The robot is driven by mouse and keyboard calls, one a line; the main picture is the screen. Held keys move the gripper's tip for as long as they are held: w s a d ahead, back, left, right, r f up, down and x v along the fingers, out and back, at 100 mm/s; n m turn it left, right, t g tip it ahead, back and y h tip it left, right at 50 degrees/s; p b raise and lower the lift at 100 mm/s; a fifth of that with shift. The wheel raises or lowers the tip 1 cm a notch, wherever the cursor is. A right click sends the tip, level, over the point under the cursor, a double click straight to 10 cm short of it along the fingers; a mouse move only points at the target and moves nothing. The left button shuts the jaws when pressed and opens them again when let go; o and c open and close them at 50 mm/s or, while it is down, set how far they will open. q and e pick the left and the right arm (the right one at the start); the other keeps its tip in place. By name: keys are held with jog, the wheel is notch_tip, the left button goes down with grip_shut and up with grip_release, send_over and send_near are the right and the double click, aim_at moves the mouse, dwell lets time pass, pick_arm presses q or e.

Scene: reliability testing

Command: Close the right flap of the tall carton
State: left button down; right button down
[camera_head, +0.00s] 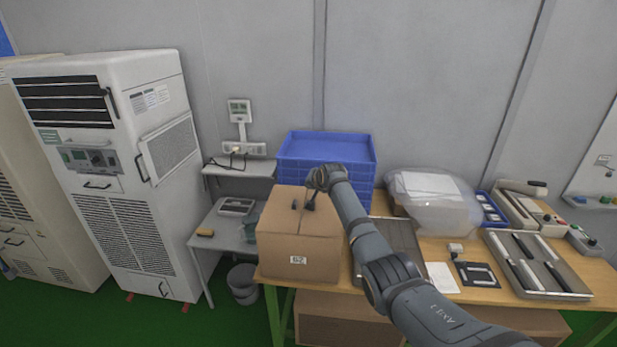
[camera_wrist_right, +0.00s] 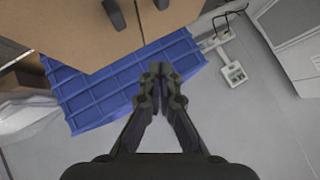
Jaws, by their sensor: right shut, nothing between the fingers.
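The tall brown carton (camera_head: 298,262) stands upright on the table, with a small white label on its front. Its top flaps look down and flat, meeting at a seam, in the head view. The right flap (camera_head: 325,218) and the left flap (camera_head: 276,212) each carry a small dark knob. The carton top (camera_wrist_right: 90,35) with both knobs also shows in the right wrist view. My right gripper (camera_head: 315,180) is shut and empty above the carton's back edge, its fingertips (camera_wrist_right: 159,70) apart from the knobs. My left gripper is not in view.
Stacked blue crates (camera_head: 325,145) stand behind the carton. A tray (camera_head: 400,240), a clear plastic bag (camera_head: 433,215) and a tray of tools (camera_head: 535,275) lie to the right. A small grey side table (camera_head: 222,225) stands left, beside a white cabinet (camera_head: 130,170).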

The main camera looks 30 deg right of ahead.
jog(key=s+a+r+b, duration=0.2)
jog(key=s+a+r, duration=0.1)
jog(key=s+r, duration=0.2)
jog(key=shift+a+r, duration=0.15)
jog(key=shift+r, duration=0.15)
jog(key=shift+s, duration=0.1)
